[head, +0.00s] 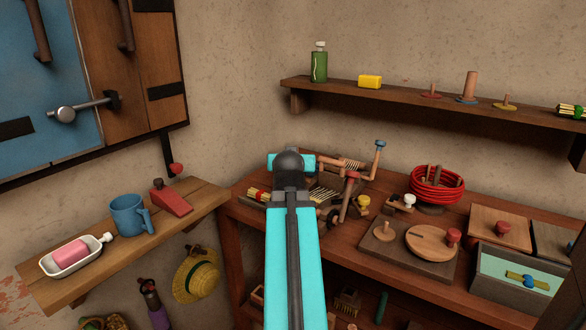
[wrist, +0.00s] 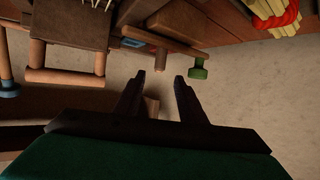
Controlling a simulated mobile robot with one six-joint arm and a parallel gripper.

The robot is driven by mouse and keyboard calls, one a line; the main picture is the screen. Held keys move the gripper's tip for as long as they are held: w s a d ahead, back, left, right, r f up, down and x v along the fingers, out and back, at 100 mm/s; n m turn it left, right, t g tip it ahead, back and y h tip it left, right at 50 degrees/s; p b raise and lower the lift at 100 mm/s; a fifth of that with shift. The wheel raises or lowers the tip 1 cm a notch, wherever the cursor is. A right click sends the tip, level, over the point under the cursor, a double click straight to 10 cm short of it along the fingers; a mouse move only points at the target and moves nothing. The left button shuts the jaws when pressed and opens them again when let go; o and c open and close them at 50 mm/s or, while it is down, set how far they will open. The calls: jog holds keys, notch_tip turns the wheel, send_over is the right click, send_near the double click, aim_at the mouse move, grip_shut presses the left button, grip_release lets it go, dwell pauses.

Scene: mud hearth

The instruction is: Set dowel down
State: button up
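My gripper (wrist: 160,76) shows in the wrist view with its two dark fingers apart and nothing clearly held between the tips. A short brown wooden piece (wrist: 151,105) shows between the fingers farther down; I cannot tell whether it is the dowel. A wooden peg end (wrist: 160,58) lies just beyond the tips. In the head view my arm hides the gripper. Upright wooden dowels stand on the wall shelf, the thickest (head: 469,86) on a blue ring. A short peg (head: 387,228) stands on a board on the bench.
The bench (head: 350,262) is crowded with a wooden crank frame (head: 352,190), a red coil (head: 437,184), a round lid (head: 431,242) and boxes. A side shelf (head: 110,265) holds a blue mug (head: 130,214) and a soap dish (head: 62,266).

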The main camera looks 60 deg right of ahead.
jog(key=shift+s+a+r+b, duration=0.2)
jog(key=shift+a+b, duration=0.3)
jog(key=shift+b, duration=0.95)
